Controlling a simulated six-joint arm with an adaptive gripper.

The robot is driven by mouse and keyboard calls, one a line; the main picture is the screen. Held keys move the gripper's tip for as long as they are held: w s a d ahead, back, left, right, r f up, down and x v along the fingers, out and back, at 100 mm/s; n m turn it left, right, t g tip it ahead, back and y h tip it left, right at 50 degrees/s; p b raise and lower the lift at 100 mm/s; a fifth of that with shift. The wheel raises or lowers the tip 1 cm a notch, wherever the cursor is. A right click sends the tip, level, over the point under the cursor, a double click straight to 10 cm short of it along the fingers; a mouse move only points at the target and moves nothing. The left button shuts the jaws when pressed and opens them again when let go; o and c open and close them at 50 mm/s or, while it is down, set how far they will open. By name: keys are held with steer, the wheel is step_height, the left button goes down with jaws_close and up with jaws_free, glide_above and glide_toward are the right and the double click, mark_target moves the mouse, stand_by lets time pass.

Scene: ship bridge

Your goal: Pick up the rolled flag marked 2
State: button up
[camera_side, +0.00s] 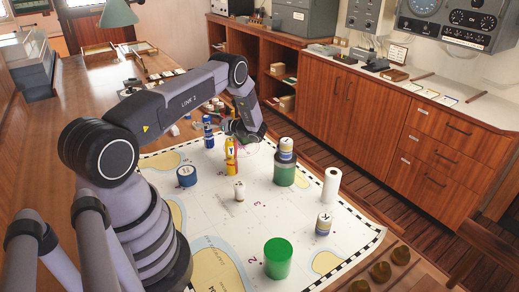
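Several rolled flags stand on a chart on the table; I cannot read a clear 2 on any of them. A short blue roll (187,177) with a pale top mark stands at the left. A small white roll (239,191) is near the middle. A white and blue roll with a dark mark (323,224) stands at the right. A yellow and blue roll (285,149) sits on a green cylinder (284,175). My gripper (238,133) is beyond the middle of the chart, close to an upright yellow item (231,157). Its fingers are small and partly hidden.
A blue item (208,136) stands left of my gripper. A plain white roll (331,187) and another green cylinder (277,259) stand on the right and front of the chart (205,217). Brass round items (380,271) lie by the front right edge. Wooden cabinets (385,125) line the wall.

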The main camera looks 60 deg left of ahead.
steer(key=c, duration=1.2)
jaws_close()
